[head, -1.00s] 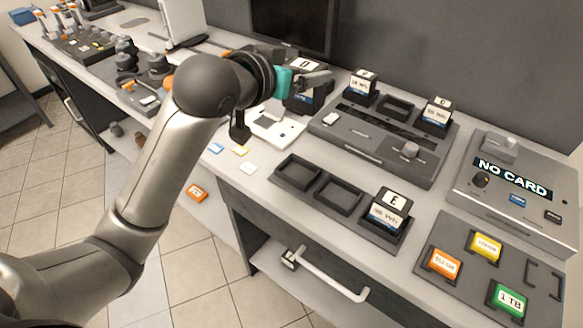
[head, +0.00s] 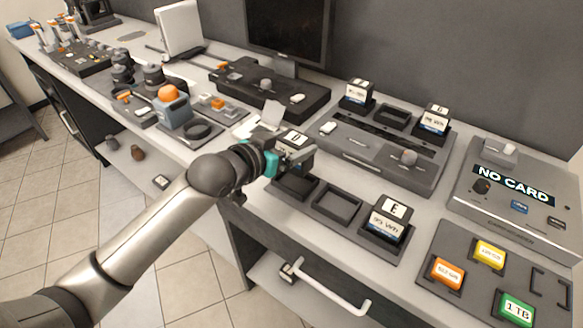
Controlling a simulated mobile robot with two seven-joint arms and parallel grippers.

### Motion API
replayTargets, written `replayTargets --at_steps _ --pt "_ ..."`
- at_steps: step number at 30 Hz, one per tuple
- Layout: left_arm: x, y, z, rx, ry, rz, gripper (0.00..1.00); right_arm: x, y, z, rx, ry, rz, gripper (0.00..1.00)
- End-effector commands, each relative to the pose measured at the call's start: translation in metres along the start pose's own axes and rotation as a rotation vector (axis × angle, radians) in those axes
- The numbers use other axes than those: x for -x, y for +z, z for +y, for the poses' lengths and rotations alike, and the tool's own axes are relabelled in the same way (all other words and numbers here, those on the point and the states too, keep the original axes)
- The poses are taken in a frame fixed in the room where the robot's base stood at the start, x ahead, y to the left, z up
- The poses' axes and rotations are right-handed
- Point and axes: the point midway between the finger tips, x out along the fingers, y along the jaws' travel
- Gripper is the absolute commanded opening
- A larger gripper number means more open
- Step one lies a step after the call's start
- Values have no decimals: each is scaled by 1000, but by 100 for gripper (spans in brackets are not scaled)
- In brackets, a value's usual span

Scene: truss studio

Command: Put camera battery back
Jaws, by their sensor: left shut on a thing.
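My left gripper (head: 290,160) is shut on a camera battery marked D (head: 293,139), a dark block with a white top label. It holds the battery at the far-left end of a dark tray (head: 315,205), over or just behind its left slot; the gripper hides whether they touch. The tray's middle slot (head: 337,202) is empty. A battery marked E (head: 387,220) sits in the right slot. Behind, a grey charger (head: 365,150) holds two batteries, one at left (head: 358,94) and one at right (head: 434,119), with an empty bay (head: 393,115) between them. My right gripper is not in view.
A card reader reading NO CARD (head: 510,185) stands at the right, with a mat of coloured cards (head: 450,245) in front. A monitor (head: 288,35) and a black console (head: 270,88) are behind. A blue-grey box with an orange dome (head: 171,105) stands left. Below is a drawer handle (head: 330,290).

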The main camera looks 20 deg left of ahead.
Motion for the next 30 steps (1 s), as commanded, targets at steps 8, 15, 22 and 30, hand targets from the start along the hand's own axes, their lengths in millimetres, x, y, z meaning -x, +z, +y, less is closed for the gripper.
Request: replayTargets --at_steps 8,15,22,30 --pt "-9 22 0 -1 -1 7 0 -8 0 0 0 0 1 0" --pt "-19 49 0 -1 -1 9 0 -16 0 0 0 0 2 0" --pt "-19 49 0 -2 0 11 0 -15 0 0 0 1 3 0" --pt "-21 56 0 -1 0 2 95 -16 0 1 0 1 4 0"
